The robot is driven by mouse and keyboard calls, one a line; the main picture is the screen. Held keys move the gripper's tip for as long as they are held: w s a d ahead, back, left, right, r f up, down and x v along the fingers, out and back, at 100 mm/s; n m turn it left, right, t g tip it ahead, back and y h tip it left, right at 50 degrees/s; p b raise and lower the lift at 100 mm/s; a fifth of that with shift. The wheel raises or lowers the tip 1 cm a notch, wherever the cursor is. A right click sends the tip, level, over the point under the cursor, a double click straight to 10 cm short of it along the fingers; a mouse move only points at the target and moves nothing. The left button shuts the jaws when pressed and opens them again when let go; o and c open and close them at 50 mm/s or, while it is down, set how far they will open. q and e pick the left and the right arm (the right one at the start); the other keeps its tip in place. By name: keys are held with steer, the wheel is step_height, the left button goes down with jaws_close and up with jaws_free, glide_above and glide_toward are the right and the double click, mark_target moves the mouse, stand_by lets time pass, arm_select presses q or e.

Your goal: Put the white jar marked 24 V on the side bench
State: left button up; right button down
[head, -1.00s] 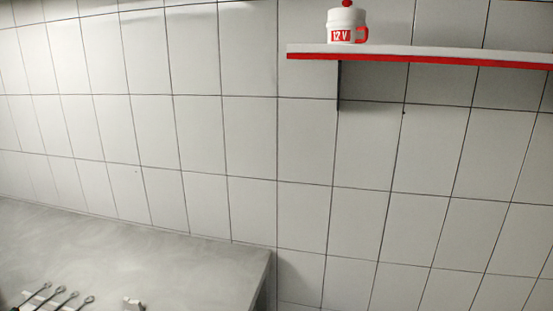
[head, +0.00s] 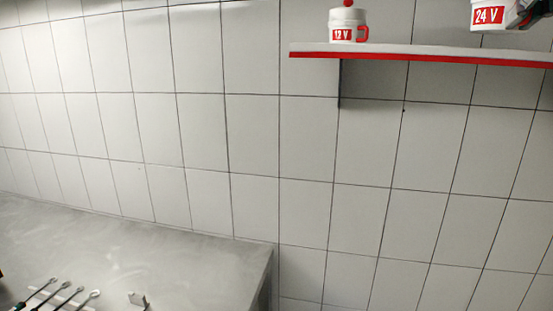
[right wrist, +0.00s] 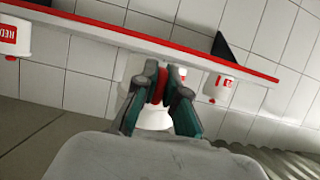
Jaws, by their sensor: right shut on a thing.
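The white jar marked 24 V (head: 488,16) is at the upper right edge of the head view, cut off by the frame. It appears held in the air in front of the shelf. My right gripper (head: 526,13) is shut on its red handle. In the right wrist view the fingers (right wrist: 160,92) close around the red handle, and the jar's white body (right wrist: 154,118) shows partly between and below them. A grey bench (head: 180,262) fills the lower left of the head view; whether it is the side bench I cannot tell. My left gripper is out of view.
A white shelf with a red edge (head: 420,56) runs along the tiled wall. A white jar marked 12 V (head: 346,26) stands on it. In the right wrist view another white jar (right wrist: 12,38) is at the left. Several tools (head: 62,294) and a small metal piece (head: 138,300) lie on the bench.

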steer(key=a+f+n+y, duration=0.1)
steer(key=a+f, duration=0.4)
steer(key=f, duration=0.9)
steer(key=s+a+f+y, duration=0.1)
steer(key=a+f, duration=0.5)
steer(key=f, duration=0.8)
steer(key=a+f+n+y, duration=0.1)
steer(key=a+f, duration=0.5)
steer(key=f, duration=0.8)
steer(key=shift+s+a+f+n, duration=0.15)
steer(key=shift+f+n, duration=0.05)
steer(key=shift+n, duration=0.1)
steer(key=s+f+b, duration=0.3)
steer(key=f+b, duration=0.1)
steer(key=f, duration=0.6)
steer(key=s+f+b, duration=0.3)
steer(key=f+b, duration=0.2)
steer(key=f, duration=0.6)
steer(key=shift+d+f, duration=0.25)
